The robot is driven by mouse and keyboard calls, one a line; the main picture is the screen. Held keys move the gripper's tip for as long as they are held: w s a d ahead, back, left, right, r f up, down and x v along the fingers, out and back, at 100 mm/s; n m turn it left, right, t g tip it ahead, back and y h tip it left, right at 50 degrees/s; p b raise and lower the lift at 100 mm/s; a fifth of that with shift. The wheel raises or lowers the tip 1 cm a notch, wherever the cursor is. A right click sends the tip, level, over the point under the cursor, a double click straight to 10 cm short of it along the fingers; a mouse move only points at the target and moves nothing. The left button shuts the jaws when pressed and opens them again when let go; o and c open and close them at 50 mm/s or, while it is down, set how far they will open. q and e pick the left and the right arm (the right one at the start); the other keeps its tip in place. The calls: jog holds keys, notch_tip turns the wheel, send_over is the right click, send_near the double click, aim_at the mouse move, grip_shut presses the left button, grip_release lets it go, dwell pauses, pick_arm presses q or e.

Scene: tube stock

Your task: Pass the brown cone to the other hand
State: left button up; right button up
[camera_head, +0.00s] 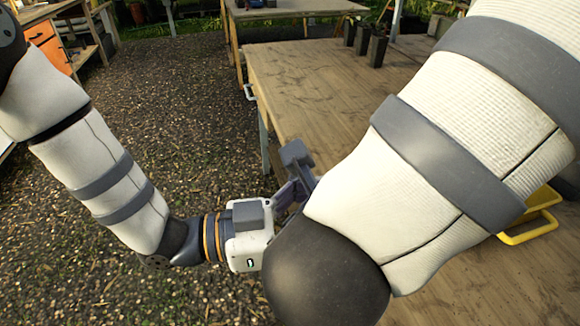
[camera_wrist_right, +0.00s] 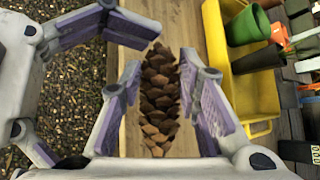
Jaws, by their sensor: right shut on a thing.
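The brown cone (camera_wrist_right: 160,98) shows in the right wrist view, scaly and lengthwise between the two purple-padded fingers of my right gripper (camera_wrist_right: 163,105), which is shut on it. The cone is hidden in the head view, as is my right gripper, behind my right arm. My left gripper (camera_head: 300,177) is at the centre of the head view, with its fingers partly hidden by that arm. In the right wrist view, its fingers come in from the left, spread apart. Its upper finger reaches close to the cone's far end; I cannot tell whether they touch.
A wooden table (camera_head: 300,92) runs under my right arm. A yellow crate (camera_wrist_right: 243,92) with a green pot (camera_wrist_right: 247,27) is to the right of the cone. Several dark pots (camera_head: 376,48) stand at the table's far side. Gravel ground (camera_head: 170,110) is open on the left.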

pick_arm(q)
jog(key=shift+w+d, duration=0.15)
jog(key=shift+d, duration=0.55)
jog(key=shift+w+d, duration=0.1)
jog(key=shift+d, duration=0.6)
jog(key=shift+c, duration=0.6)
jog(key=c, duration=0.7)
pick_arm(e)
jog(key=o, duration=1.2)
jog(key=v, duration=0.7)
jog(key=shift+s+r, duration=0.15)
jog(key=shift+s, duration=0.1)
